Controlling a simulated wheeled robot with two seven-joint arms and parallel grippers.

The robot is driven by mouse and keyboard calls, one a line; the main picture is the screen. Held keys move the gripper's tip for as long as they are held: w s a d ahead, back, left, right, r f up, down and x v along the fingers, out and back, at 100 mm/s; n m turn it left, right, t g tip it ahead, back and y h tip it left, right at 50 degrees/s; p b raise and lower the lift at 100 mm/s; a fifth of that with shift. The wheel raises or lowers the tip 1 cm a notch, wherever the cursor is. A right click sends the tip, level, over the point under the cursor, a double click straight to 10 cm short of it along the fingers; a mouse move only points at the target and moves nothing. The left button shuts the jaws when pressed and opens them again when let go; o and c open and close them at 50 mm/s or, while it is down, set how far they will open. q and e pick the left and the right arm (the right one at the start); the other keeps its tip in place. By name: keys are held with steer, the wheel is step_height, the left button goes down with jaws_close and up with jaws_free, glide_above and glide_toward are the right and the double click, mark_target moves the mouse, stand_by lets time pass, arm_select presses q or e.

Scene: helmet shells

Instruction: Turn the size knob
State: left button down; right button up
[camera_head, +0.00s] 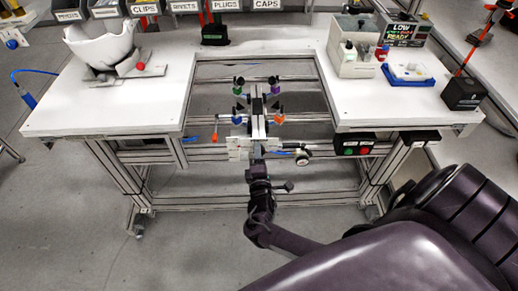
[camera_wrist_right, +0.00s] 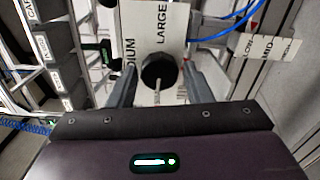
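The size knob (camera_wrist_right: 158,71) is a round black knob with a pale pointer that points down in the right wrist view. It sits on a white plate (camera_wrist_right: 144,25) marked LARGE and, partly hidden, MEDIUM. My right gripper (camera_wrist_right: 159,90) has its two fingers apart, one on each side of the knob, with small gaps showing. In the head view my right gripper (camera_head: 257,168) is at the front of the metal fixture (camera_head: 257,120), by the white plate (camera_head: 239,148). The knob cannot be made out there. My left gripper is not in view.
A white helmet shell (camera_head: 98,45) stands on the left of the white workbench (camera_head: 150,100). A box with red and green buttons (camera_head: 355,144) is right of the fixture. Blue tubing (camera_wrist_right: 228,25) and a MID label plate (camera_wrist_right: 268,46) are right of the knob in the wrist view.

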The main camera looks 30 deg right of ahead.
steer(key=shift+o, duration=0.7)
steer(key=v, duration=0.8)
steer(key=shift+w, duration=0.1)
